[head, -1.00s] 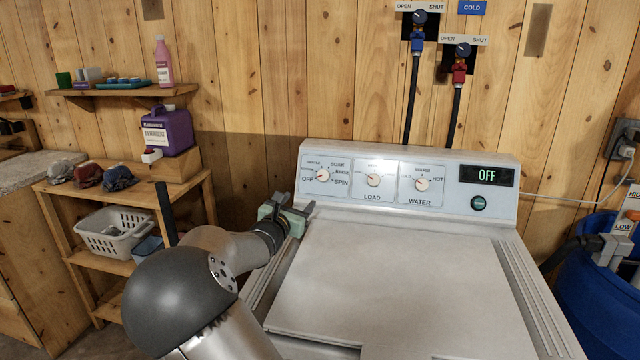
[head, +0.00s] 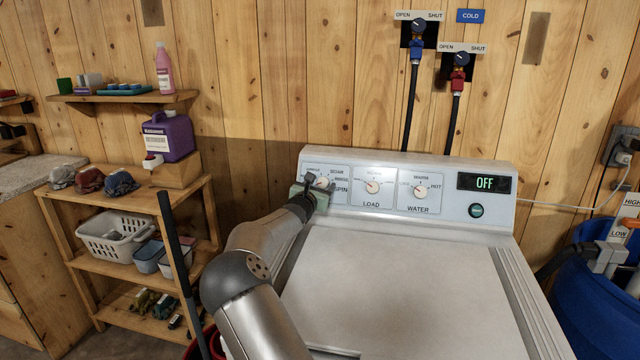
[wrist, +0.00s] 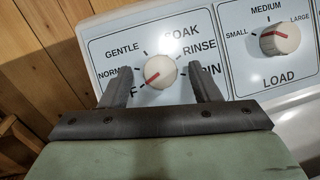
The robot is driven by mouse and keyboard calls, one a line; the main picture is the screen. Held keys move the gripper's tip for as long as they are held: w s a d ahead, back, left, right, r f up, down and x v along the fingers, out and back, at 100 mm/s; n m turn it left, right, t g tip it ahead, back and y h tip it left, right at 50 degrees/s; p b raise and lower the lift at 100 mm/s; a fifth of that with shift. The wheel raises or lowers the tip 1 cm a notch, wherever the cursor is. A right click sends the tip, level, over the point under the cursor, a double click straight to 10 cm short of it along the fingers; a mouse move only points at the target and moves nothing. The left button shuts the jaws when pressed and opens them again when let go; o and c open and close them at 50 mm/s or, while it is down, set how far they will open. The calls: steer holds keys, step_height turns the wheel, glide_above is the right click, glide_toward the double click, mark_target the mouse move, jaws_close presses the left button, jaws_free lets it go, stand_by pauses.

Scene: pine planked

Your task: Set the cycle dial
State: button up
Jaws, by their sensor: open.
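The cycle dial (wrist: 161,72) is a round white knob with a red pointer on the washer's panel. The pointer is aimed lower left, toward the partly hidden OFF label; GENTLE, SOAK and RINSE are readable, and NORMAL and SPIN are partly covered. My gripper (wrist: 160,77) is open, with one dark finger left of the knob and one right, both apart from it in the picture. Whether the fingertips reach as deep as the knob is unclear. In the head view my gripper (head: 317,187) is at the panel's left end, partly covering the cycle dial's labels.
The load dial (head: 373,187) and water dial (head: 420,191) sit to the right on the same panel. The display (head: 484,182) reads OFF, with a round green button (head: 476,211) below. The washer lid (head: 400,285) is clear. A shelf (head: 125,262) with baskets stands left.

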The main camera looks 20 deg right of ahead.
steer(key=shift+w+d, duration=0.1)
steer(key=shift+w, duration=0.05)
steer(key=shift+c, duration=0.4)
steer(key=c, duration=0.9)
